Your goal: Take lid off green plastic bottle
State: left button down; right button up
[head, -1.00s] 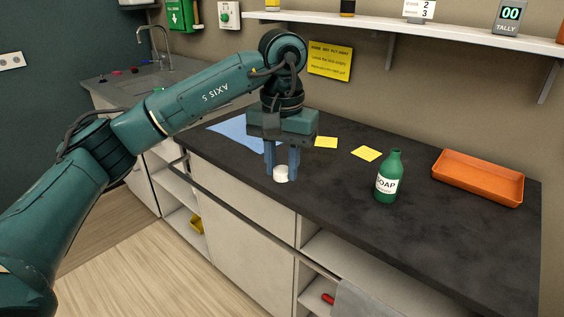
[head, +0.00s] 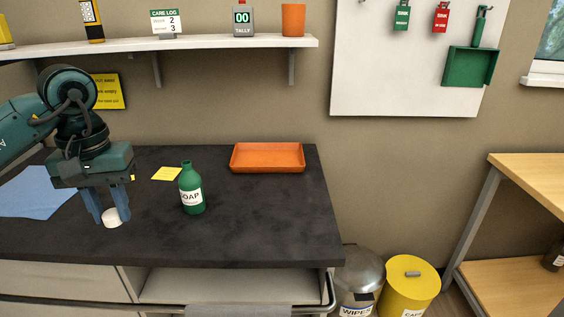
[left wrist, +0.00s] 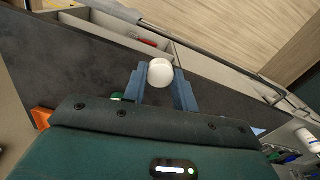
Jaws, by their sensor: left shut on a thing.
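The green plastic bottle (head: 190,193), with a white SOAP label, stands upright on the dark counter (head: 262,217). Its neck is bare, with no lid on it. My left gripper (head: 110,212) is to the left of the bottle, pointing down, shut on a round white lid (head: 112,219). The lid also shows between the blue fingers in the left wrist view (left wrist: 160,72). It is at or just above the counter; I cannot tell whether it touches. A small green piece of the bottle (left wrist: 117,97) shows there too. My right gripper is not in view.
An orange tray (head: 268,158) lies behind and right of the bottle. A yellow note (head: 166,174) and a blue sheet (head: 35,195) lie on the counter. A yellow bin (head: 410,288) and a steel bin (head: 358,275) stand right of the counter. The counter's right part is clear.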

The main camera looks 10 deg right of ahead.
aim_at(189, 182)
jog(key=i+l+z, duration=0.1)
jog(key=z, duration=0.35)
jog(key=i+l+z, duration=0.15)
jog(key=z, duration=0.3)
jog(key=i+l, duration=0.6)
jog(key=i, duration=0.2)
